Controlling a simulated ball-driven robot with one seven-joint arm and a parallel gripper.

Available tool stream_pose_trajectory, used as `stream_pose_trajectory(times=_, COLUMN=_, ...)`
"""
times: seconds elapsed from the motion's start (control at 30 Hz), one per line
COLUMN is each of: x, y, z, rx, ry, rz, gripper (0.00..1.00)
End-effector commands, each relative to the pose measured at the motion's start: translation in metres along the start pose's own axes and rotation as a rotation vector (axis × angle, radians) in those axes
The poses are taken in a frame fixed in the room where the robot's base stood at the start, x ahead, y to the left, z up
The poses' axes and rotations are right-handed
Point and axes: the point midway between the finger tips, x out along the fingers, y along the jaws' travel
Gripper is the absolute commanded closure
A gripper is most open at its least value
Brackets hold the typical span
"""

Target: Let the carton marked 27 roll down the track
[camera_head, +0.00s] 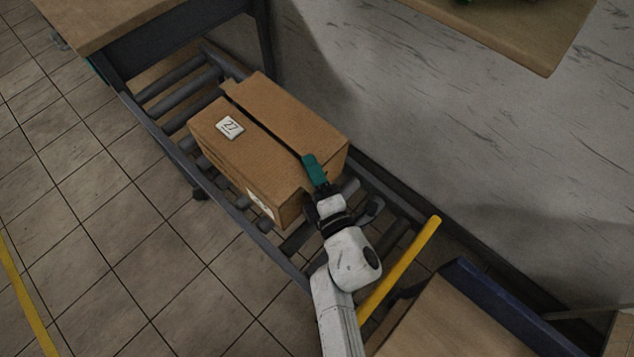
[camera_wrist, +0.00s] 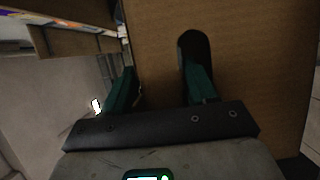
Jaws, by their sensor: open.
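The brown carton marked 27 (camera_head: 226,160) sits on the roller track (camera_head: 167,100), its white label on top. My gripper (camera_head: 311,164) is at the carton's near right end, with one green finger visible over its top edge in the head view. In the wrist view my gripper (camera_wrist: 160,80) is open. One finger is beside the carton's (camera_wrist: 245,60) edge and the other is at a dark oval hand hole (camera_wrist: 193,46) in its end. I cannot tell whether either finger touches the carton.
A yellow bar (camera_head: 403,262) slants near the track's lower end, beside my arm. A blue-edged surface (camera_head: 500,290) lies at lower right. A wooden table (camera_head: 95,22) stands over the upper end. A wall runs along the right; tiled floor is open at left.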

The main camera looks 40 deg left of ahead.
Motion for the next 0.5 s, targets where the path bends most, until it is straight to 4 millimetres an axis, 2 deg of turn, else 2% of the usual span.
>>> stream_pose_trajectory(times=0.27, x=0.0009, y=0.0003, z=0.0002, rx=0.000, ry=0.000, rz=0.000, gripper=0.43)
stream_pose_trajectory(times=0.5, x=0.0007, y=0.0003, z=0.0002, rx=0.000, ry=0.000, rz=0.000, gripper=0.65)
